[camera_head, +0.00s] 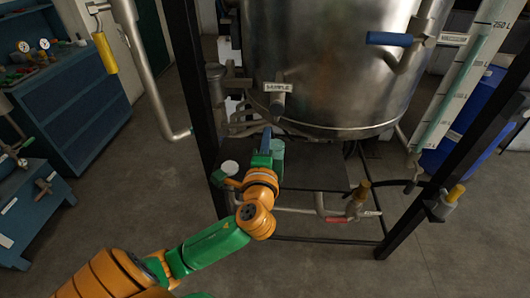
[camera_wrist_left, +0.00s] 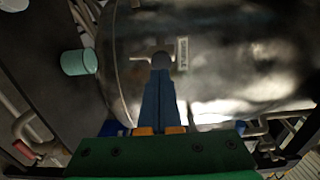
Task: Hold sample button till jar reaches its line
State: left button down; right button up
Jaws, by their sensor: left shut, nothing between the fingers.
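The sample button, a small dark round knob (camera_wrist_left: 161,61), sits on the steel tank beside a "SAMPLE" label (camera_wrist_left: 183,53); the label also shows in the head view (camera_head: 278,87). My left gripper (camera_head: 267,131) is shut and empty below that fitting. In the left wrist view its blue fingers (camera_wrist_left: 160,76) overlap the knob's lower edge; I cannot tell whether they touch it. My right gripper is out of view.
The steel tank (camera_head: 325,60) hangs in a dark frame whose post (camera_head: 190,75) stands left of my gripper. A dark shelf (camera_head: 318,168) lies beneath. A white-topped container (camera_head: 229,168) is left of my wrist. A red-handled valve (camera_head: 350,208) is at lower right.

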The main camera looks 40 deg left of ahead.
pick_arm(q)
jog(key=v, duration=0.5)
notch_tip(320, 180, down, 32)
jog(key=s+d+g+h, duration=0.2)
jog(key=s+g+h, duration=0.1)
jog(key=g+h, duration=0.35)
jog(key=s+d+f+n+g+h, duration=0.1)
jog(key=s+f+n+g, duration=0.1)
jog(key=s+f, duration=0.4)
jog(key=s+d+f+n+g, duration=0.2)
jog(key=s+f, duration=0.4)
jog(key=s, duration=0.7)
jog(key=s+d+f+n+g+h, duration=0.1)
jog(key=s+d+f+n+g, duration=0.1)
jog(key=s+f+n+g, duration=0.2)
jog(key=s+f+n, duration=0.1)
jog(key=s+f, duration=0.2)
jog(key=s, duration=0.3)
jog(key=shift+h, duration=0.35)
jog(key=shift+d, duration=0.15)
